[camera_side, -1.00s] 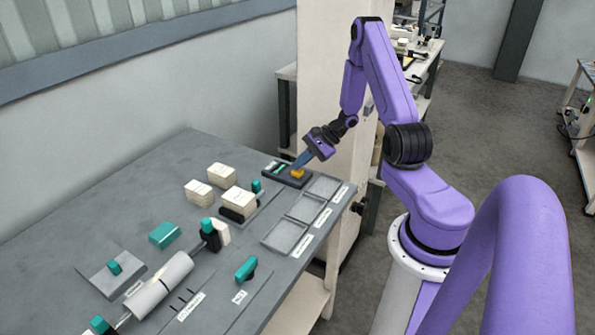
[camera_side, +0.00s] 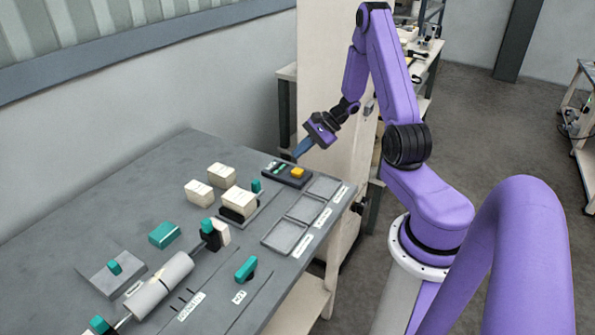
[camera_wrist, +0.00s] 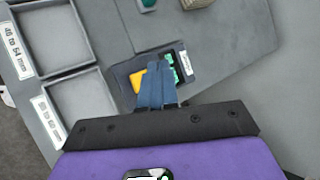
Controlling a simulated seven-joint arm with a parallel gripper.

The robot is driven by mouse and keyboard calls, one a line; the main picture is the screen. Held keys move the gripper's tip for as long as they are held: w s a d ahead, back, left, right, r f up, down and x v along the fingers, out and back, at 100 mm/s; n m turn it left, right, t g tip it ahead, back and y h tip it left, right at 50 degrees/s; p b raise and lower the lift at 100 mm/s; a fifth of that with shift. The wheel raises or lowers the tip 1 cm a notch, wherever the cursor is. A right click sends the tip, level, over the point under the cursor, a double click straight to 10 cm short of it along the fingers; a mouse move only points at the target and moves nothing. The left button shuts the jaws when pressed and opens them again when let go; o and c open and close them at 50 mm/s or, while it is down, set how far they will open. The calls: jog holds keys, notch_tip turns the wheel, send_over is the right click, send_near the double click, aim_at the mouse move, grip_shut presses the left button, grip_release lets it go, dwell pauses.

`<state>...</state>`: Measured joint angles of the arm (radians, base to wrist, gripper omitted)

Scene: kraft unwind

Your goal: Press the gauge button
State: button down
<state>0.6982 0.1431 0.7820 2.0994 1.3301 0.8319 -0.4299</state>
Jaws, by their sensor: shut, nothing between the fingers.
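The gauge (camera_side: 284,173) is a dark block at the far right end of the grey bench. Its yellow button (camera_side: 297,172) is on its right part, with green marks on the left part. In the wrist view the yellow button (camera_wrist: 138,80) shows left of my fingers, partly covered by them, and a green display (camera_wrist: 170,62) shows to their right. My gripper (camera_side: 297,155) is shut and empty, its blue fingers slanting down above the back of the gauge. In the side view the fingertips appear clear of the button. The exact gap to the gauge is hard to tell.
Several shallow grey trays (camera_side: 284,237) line the bench's right edge beside the gauge. Cream blocks (camera_side: 239,201), a teal block (camera_side: 164,235) and a white roll on a shaft (camera_side: 160,285) lie farther left. A cream column (camera_side: 335,80) stands behind the gauge.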

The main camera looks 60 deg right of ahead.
jog(key=shift+r, duration=0.9)
jog(key=shift+a, duration=0.1)
jog(key=s+a+r+n+g, duration=0.2)
jog(key=a+r+n+g, duration=0.15)
jog(key=a, duration=0.35)
jog(key=s+a+r+n+g, duration=0.2)
jog(key=a+n, duration=0.3)
jog(key=a, duration=0.3)
jog(key=s+a+r+n+g, duration=0.2)
jog(key=a+n+g, duration=0.1)
jog(key=a+n, duration=0.3)
jog(key=s+a+r+n+t+h, duration=0.1)
jog(key=s+a+r+n+h, duration=0.1)
jog(key=s+n, duration=0.6)
jog(key=s+a+r+n+h, duration=0.3)
jog(key=s+n, duration=0.5)
jog(key=s, duration=0.3)
jog(key=shift+s+a+r+n+t+h, duration=0.35)
jog(key=shift+a+r, duration=0.25)
jog(key=shift+a, duration=0.4)
